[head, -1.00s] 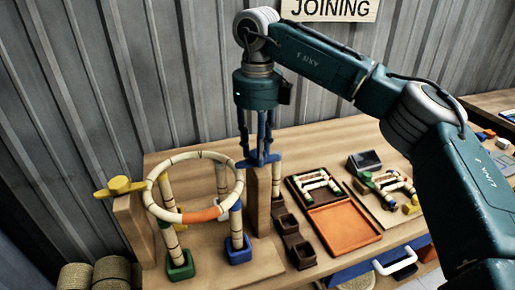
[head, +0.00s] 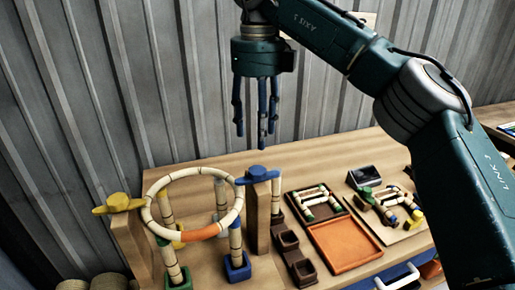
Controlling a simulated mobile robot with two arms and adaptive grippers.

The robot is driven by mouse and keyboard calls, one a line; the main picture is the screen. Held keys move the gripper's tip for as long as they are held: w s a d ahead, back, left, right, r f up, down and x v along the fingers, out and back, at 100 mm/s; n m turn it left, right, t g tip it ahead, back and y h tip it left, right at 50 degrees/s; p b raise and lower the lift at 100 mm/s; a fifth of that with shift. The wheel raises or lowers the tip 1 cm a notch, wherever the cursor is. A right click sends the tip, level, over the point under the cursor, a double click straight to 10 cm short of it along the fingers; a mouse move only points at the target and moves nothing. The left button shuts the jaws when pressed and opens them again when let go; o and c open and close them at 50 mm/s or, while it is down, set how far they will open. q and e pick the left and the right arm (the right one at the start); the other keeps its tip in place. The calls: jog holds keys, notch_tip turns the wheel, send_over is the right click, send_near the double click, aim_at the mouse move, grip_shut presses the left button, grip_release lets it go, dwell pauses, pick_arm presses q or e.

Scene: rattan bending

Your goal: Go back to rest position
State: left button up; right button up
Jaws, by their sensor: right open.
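My right gripper (head: 256,130) hangs above the workbench, fingers pointing down, open and empty. It is over the blue clamp handle (head: 257,174) on top of a wooden post (head: 262,215), with a clear gap between them. A yellow clamp handle (head: 118,203) sits on another post at the left. My left gripper is out of view.
A row of brown bins (head: 299,266) stands right of the post. Beside it are an orange tray (head: 346,244), a dark tray with rattan pieces (head: 317,213) and a board (head: 402,236) with coloured parts. A corrugated metal wall (head: 160,90) rises behind the bench.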

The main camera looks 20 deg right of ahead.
notch_tip(320, 180, up, 2)
jog(key=shift+r, duration=0.1)
